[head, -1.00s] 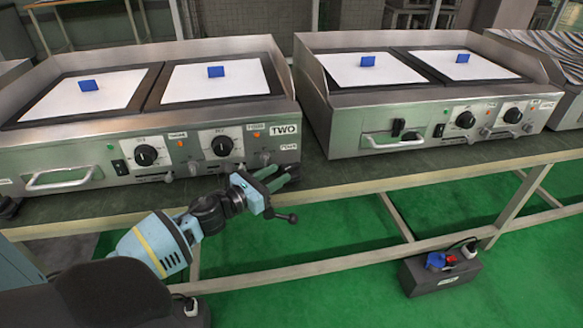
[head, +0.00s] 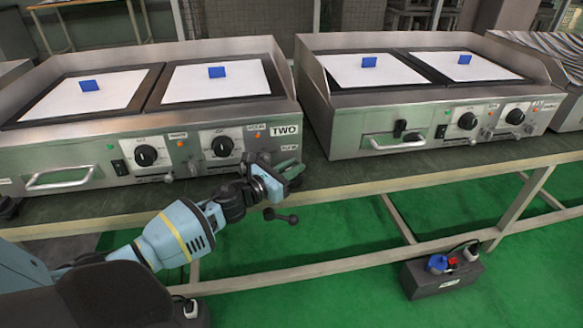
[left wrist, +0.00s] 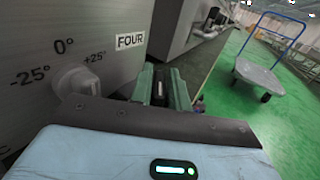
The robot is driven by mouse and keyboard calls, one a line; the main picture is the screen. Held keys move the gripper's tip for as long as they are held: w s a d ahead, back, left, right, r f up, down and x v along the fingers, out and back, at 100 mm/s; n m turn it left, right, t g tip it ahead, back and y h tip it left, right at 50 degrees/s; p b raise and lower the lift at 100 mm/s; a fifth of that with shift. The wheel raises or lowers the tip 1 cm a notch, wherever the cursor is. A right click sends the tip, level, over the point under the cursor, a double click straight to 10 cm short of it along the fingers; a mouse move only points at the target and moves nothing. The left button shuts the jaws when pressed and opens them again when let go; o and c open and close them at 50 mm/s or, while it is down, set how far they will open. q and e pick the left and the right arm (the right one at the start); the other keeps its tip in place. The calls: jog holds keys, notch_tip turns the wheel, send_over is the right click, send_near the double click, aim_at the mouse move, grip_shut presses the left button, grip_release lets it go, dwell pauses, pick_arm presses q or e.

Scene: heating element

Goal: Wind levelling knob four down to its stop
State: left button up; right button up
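Levelling knob four (left wrist: 78,82) is a small grey knob in the left wrist view. It sits on a steel panel below a scale marked -25°, 0° and +25°, left of the FOUR label (left wrist: 130,41). In the head view, my left gripper (head: 292,170) is at the lower right front corner of the left griddle (head: 70,145), under the TWO label. Its green fingers show in the left wrist view (left wrist: 162,88), spread apart, right of the knob and not around it. In the head view the knob is hidden or too small to make out. My right gripper is not in view.
A second griddle (head: 350,143) stands to the right on the same bench (head: 340,178). A black bar with ball ends (head: 281,216) shows just below my left gripper. A dark box (head: 440,280) lies on the green floor. A trolley (left wrist: 258,75) stands farther off.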

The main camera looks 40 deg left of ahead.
pick_arm(q)
grip_shut()
jog(key=shift+y, duration=0.3)
